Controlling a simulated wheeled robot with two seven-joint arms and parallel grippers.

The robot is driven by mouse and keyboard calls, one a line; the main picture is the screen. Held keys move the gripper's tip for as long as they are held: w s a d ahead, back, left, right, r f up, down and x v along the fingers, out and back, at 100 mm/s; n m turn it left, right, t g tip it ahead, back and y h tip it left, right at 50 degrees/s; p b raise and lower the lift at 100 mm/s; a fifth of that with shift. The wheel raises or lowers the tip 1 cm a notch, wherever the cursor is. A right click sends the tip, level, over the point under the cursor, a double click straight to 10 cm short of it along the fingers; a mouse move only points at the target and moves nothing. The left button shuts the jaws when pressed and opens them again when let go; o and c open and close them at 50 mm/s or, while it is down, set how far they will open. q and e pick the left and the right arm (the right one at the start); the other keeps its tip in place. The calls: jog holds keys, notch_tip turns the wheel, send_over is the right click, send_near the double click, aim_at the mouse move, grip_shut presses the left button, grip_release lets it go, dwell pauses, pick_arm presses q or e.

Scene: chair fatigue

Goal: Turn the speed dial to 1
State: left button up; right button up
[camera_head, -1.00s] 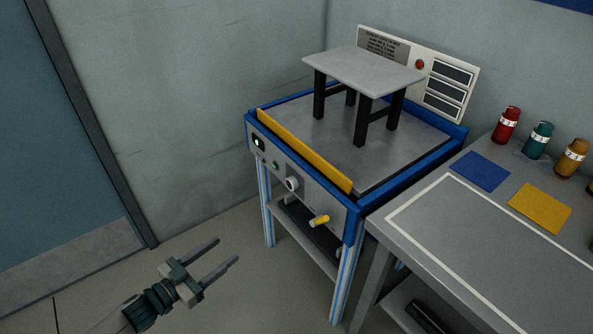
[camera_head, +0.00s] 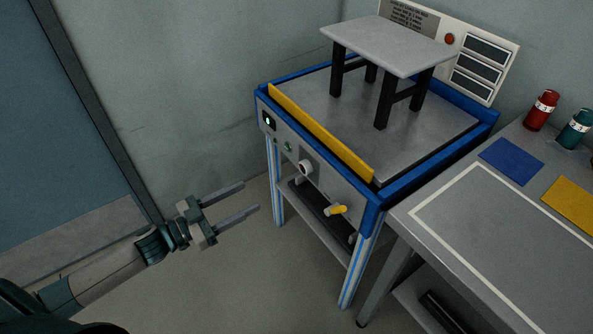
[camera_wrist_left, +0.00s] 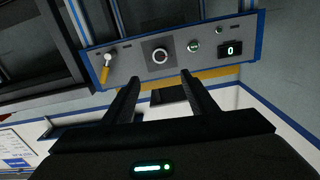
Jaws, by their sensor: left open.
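The speed dial (camera_head: 305,168) is a round knob with a pale face on the grey front panel of the blue-framed test machine. A small display (camera_wrist_left: 230,49) on the same panel reads 0. My left gripper (camera_head: 251,197) is open and empty, to the left of the panel and apart from it. In the left wrist view its two fingers (camera_wrist_left: 158,82) point toward the dial from a distance. My right gripper is out of view.
A yellow-handled lever (camera_head: 337,210) sticks out of the panel right of the dial. A green button (camera_head: 288,147) is to its left. A small stool (camera_head: 390,48) stands on the machine bed behind a yellow bar (camera_head: 318,131). A grey table (camera_head: 470,240) stands at right.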

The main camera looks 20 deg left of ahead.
aim_at(302, 168)
pick_arm(q)
jog(key=p+x, duration=0.1)
jog(key=x, duration=1.4)
jog(key=shift+w+d, duration=0.25)
jog(key=shift+w, duration=0.05)
jog(key=shift+w+d, duration=0.45)
jog(key=shift+w, duration=0.1)
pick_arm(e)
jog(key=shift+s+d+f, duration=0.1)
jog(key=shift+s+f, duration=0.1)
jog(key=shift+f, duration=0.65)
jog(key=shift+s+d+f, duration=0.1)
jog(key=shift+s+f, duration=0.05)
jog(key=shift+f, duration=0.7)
pick_arm(q)
jog(key=c, duration=0.9)
jog(key=shift+c, duration=0.9)
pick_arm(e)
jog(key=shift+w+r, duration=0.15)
